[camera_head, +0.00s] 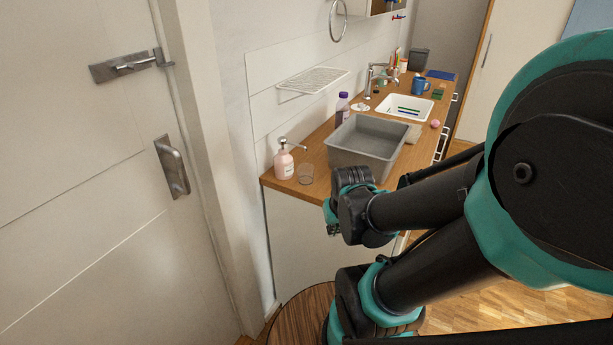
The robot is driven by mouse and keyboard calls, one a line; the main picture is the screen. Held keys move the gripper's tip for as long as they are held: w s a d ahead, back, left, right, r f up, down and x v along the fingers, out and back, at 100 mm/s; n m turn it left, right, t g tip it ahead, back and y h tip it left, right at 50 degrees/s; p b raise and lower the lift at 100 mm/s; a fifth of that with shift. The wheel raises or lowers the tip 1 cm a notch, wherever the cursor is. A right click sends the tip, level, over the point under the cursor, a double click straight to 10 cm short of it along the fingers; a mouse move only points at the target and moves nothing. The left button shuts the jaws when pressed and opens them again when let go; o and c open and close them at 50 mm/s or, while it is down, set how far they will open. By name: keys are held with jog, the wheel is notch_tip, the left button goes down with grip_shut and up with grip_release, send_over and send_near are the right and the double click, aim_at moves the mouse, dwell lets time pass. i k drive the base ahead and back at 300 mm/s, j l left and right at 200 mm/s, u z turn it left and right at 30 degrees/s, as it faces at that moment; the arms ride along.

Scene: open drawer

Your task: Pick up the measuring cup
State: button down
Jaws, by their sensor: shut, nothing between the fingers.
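My wrist hides much of the gripper. It is shut and holds nothing.
A purple bottle (342,107) and a white sink (405,108) are farther back. A round wooden top (300,318) is low in front.

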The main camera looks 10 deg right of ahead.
aim_at(305, 170)
jog(key=k+j+u, duration=0.2)
jog(key=k+u, duration=0.25)
jog(key=k+j+u, duration=0.2)
jog(key=u, duration=0.25)
